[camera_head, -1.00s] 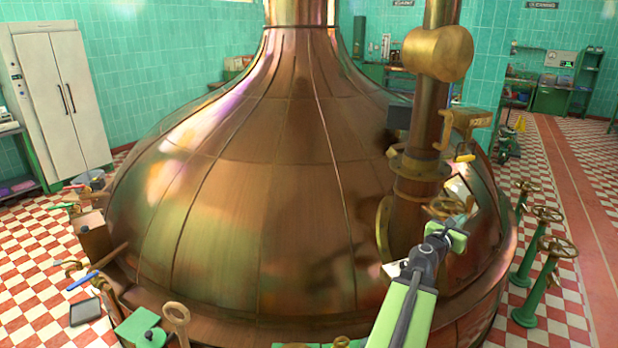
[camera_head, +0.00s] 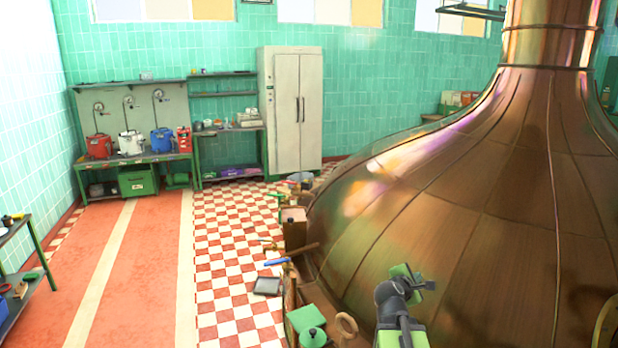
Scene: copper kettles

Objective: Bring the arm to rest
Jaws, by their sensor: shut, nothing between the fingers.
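My gripper (camera_head: 426,285) is at the lower right of the head view, at the end of my green and dark grey arm. It is small in the picture and appears empty, with its fingers together. It shows in front of the large copper kettle (camera_head: 440,220), whose domed side fills the right of the view. I cannot tell how far the gripper is from the copper.
A green box (camera_head: 306,318), a blue-handled tool (camera_head: 277,262) and a grey tray (camera_head: 268,286) lie near the kettle's left edge. A workbench (camera_head: 140,158) and a white cabinet (camera_head: 292,110) stand at the back. The red floor (camera_head: 150,270) at left is clear.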

